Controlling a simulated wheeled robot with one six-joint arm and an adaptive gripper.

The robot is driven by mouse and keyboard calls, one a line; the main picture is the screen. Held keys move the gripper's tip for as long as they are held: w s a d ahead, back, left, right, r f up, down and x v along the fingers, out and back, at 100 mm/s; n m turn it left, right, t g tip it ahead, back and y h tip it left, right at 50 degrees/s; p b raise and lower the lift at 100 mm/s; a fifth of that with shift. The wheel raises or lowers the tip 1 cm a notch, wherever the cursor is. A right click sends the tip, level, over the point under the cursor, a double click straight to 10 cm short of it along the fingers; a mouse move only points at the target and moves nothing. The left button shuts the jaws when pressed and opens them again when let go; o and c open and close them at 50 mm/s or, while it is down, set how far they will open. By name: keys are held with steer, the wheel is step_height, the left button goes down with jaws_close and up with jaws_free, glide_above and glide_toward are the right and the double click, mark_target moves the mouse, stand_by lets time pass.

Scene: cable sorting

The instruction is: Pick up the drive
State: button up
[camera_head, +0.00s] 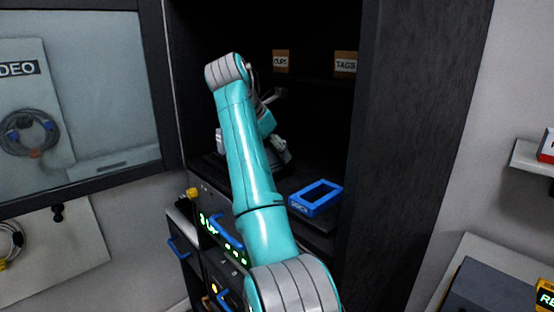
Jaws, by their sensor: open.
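I cannot make out a drive for certain in the head view. A blue rectangular frame with a dark opening (316,198) lies on the dark surface inside the cabinet, right of my arm. It has a small light label on its front edge; I cannot tell whether it holds anything. My teal and grey arm rises in front of the cabinet and bends down inside it. My gripper (278,148) is partly hidden behind the arm, left of and farther back than the blue frame. It is open, and I see nothing held in it.
The black cabinet's right side panel (415,130) stands close to the blue frame. Small labelled boxes (345,63) sit on the upper shelf. A board with a coiled cable (30,133) hangs at left.

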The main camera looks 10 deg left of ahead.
steer(key=shift+d, duration=0.1)
jaws_close()
steer(key=shift+r, duration=0.1)
step_height(320, 180, up, 8)
steer(key=shift+r, duration=2.65)
steer(key=shift+d, duration=0.1)
